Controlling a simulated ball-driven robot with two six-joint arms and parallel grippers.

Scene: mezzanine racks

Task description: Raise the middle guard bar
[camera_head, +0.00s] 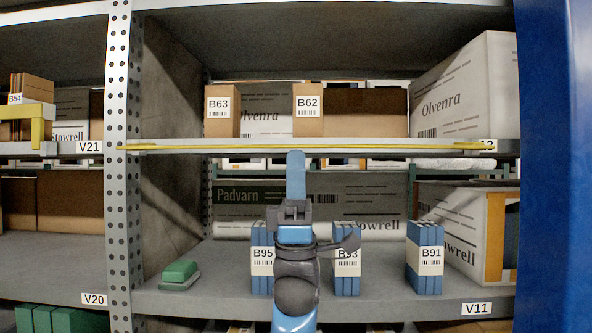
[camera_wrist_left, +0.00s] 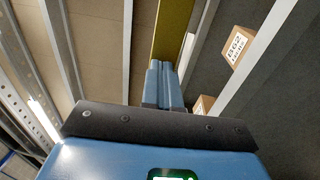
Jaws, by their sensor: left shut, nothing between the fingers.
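The middle guard bar (camera_head: 385,147) is a thin yellow bar lying level along the front edge of the upper shelf, across the middle bay. My left gripper (camera_head: 295,154) is shut and empty, pointing at the bar from below, near its middle. The fingertips appear just under the bar; I cannot tell whether they touch it. In the left wrist view the yellow bar (camera_wrist_left: 172,32) runs beyond the shut blue fingers (camera_wrist_left: 163,68), which hide its near part. My right gripper is not in view.
Cartons B63 (camera_head: 221,110) and B62 (camera_head: 308,110) stand on the upper shelf behind the bar. Blue boxes B91 (camera_head: 425,258) and others stand on the lower shelf (camera_head: 220,300). A perforated post (camera_head: 118,200) stands left. A dark blue upright (camera_head: 555,180) fills the right edge.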

